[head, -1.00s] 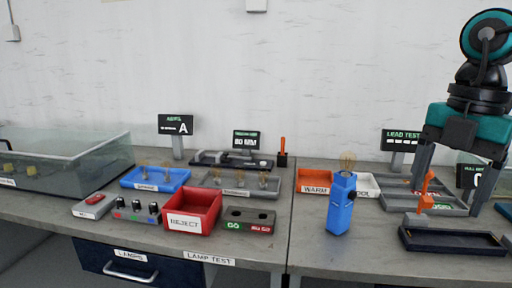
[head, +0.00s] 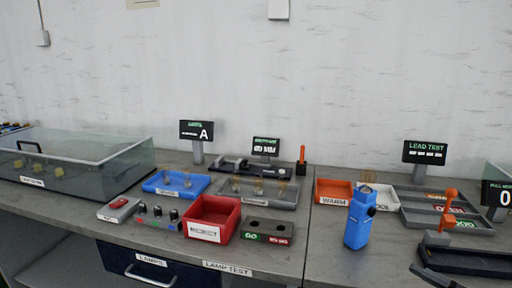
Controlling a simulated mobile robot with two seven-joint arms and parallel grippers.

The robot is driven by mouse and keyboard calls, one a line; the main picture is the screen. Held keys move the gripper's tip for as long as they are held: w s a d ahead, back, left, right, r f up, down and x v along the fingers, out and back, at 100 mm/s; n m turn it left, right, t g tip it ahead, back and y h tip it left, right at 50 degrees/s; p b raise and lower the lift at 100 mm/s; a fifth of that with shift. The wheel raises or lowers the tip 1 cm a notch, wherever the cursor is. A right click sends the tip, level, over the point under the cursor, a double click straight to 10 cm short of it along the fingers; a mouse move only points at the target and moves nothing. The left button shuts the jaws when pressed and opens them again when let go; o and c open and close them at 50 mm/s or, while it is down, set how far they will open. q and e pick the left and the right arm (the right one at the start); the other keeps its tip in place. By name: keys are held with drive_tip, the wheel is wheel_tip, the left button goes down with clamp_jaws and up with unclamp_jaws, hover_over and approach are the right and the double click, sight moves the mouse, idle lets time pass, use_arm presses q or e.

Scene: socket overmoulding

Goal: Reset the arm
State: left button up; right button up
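Neither of my grippers can be made out in the head view. A dark, slim piece (head: 437,277) shows at the bottom edge on the right, and I cannot tell whether it is part of my arm. The blue upright holder (head: 359,222) stands alone on the right table, with a faint bulb shape at its top.
The red reject bin (head: 212,219), blue tray (head: 176,185), grey lamp tray (head: 257,193) and go/no-go block (head: 267,230) fill the left table. A glass-sided case (head: 80,165) stands far left. The orange warm bin (head: 333,191) is at the back.

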drive_tip(key=s+a+f+m+g+h+p, duration=0.1)
drive_tip(key=s+a+f+m+h, duration=0.2)
drive_tip(key=s+a+f+m, duration=0.2)
drive_tip(key=s+a+f+m+g+h+p, duration=0.1)
drive_tip(key=s+a+f+m+h, duration=0.3)
drive_tip(key=a+f, duration=0.5)
wheel_tip(320, 180, down, 4)
drive_tip(key=shift+s+r+m+g, duration=0.1)
drive_tip(key=shift+s+m+g, duration=0.4)
drive_tip(key=shift+s+g, duration=0.4)
drive_tip(key=shift+s, duration=0.1)
